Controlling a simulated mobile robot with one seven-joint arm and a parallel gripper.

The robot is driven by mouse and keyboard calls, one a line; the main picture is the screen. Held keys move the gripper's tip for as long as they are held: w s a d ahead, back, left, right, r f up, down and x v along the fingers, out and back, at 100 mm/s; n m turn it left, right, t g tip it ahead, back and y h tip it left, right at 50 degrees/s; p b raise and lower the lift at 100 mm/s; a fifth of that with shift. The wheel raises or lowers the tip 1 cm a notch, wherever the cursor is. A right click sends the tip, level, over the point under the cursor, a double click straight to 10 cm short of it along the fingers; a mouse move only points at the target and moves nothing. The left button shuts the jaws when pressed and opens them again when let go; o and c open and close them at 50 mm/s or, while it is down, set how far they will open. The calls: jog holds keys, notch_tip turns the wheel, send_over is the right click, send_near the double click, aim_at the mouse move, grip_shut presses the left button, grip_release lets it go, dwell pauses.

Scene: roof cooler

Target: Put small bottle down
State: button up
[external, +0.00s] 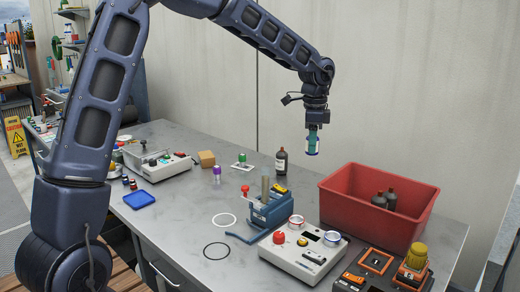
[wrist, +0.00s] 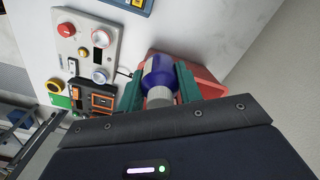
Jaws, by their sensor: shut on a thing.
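My gripper (external: 312,139) is shut on a small bottle (external: 313,150) with a blue and white body, high above the table. In the wrist view the bottle (wrist: 160,75) shows its blue body and pale end between the green fingers of my gripper (wrist: 159,84). The grey table (external: 180,224) lies below, and the held bottle touches nothing but my gripper. In the external view the fingers partly hide the bottle.
A red bin (external: 345,208) with dark bottles (external: 385,199) stands at the right. A dark bottle (external: 281,164) stands near the wall. A control box (external: 303,262), an orange-and-black device (external: 375,264) and a blue vise (external: 268,212) are in front. Bare tabletop lies around the white ring (external: 224,220).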

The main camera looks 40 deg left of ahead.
jog(key=s+a+n, duration=0.1)
jog(key=s+a, duration=0.3)
jog(key=a, duration=0.4)
jog(key=s+a+f+n, duration=0.1)
jog(key=s+a+n, duration=0.1)
jog(key=s+a, duration=0.45)
jog(key=s+a+n, duration=0.1)
jog(key=s+a, duration=0.2)
jog(key=a, duration=0.6)
jog(key=f, duration=1.9)
jog(key=shift+a+f, duration=0.2)
jog(key=shift+f, duration=0.2)
jog(key=o, duration=1)
jog(key=shift+f, duration=0.15)
